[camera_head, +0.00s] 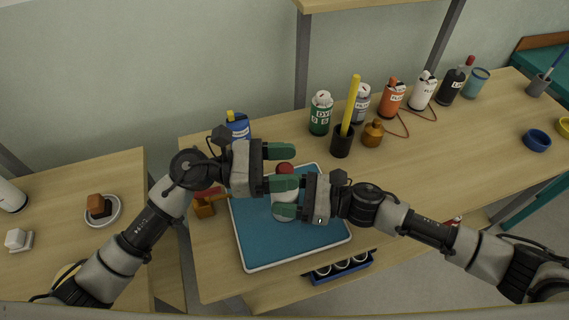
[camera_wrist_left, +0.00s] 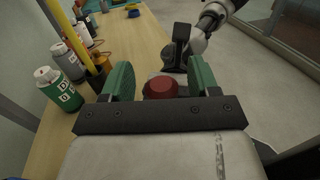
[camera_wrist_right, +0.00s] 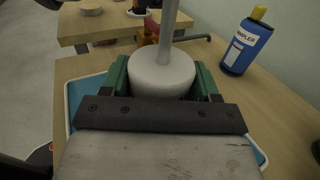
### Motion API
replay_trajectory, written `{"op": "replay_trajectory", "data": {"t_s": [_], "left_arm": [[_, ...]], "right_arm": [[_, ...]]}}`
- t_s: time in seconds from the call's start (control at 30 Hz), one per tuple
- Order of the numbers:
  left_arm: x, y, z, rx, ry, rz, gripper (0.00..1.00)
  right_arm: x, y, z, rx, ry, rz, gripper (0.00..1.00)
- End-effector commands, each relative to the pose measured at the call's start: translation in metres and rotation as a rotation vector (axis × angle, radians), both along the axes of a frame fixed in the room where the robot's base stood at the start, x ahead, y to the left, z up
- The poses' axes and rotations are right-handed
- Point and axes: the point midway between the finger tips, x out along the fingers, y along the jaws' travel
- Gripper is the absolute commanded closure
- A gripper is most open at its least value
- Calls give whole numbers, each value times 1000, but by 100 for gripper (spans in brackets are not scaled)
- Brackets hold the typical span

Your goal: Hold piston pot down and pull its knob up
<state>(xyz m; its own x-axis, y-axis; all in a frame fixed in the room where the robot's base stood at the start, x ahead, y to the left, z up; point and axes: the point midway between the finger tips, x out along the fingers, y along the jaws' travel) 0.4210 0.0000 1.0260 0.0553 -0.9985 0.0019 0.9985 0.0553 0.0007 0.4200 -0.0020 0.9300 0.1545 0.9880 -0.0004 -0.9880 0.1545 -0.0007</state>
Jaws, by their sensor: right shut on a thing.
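The piston pot is a white round body (camera_wrist_right: 162,76) with a grey rod (camera_wrist_right: 168,28) rising from its top, as the right wrist view shows. Its red knob (camera_wrist_left: 160,88) shows between the left fingers in the left wrist view, and in the head view (camera_head: 285,168). My left gripper (camera_head: 281,169) is open, with one finger on each side of the knob and gaps visible beside it. My right gripper (camera_head: 287,204) is shut on the white body, low over the blue tray (camera_head: 270,243). The fingers hide much of the pot in the head view.
A blue bottle (camera_head: 238,125) stands behind the tray.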

Motion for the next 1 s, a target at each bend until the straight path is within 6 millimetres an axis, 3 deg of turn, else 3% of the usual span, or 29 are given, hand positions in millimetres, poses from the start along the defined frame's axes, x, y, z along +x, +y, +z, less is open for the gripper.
{"op": "replay_trajectory", "data": {"t_s": [0.27,0.7,1.0], "left_arm": [[-1,8,-2,3,2,0,40],[-5,94,-2,4,2,2,40],[-7,120,-1,1,1,-1,40]], "right_arm": [[-1,0,-1,-2,2,0,67],[0,0,-1,-1,2,0,67],[-1,0,-1,-1,2,1,67]]}}
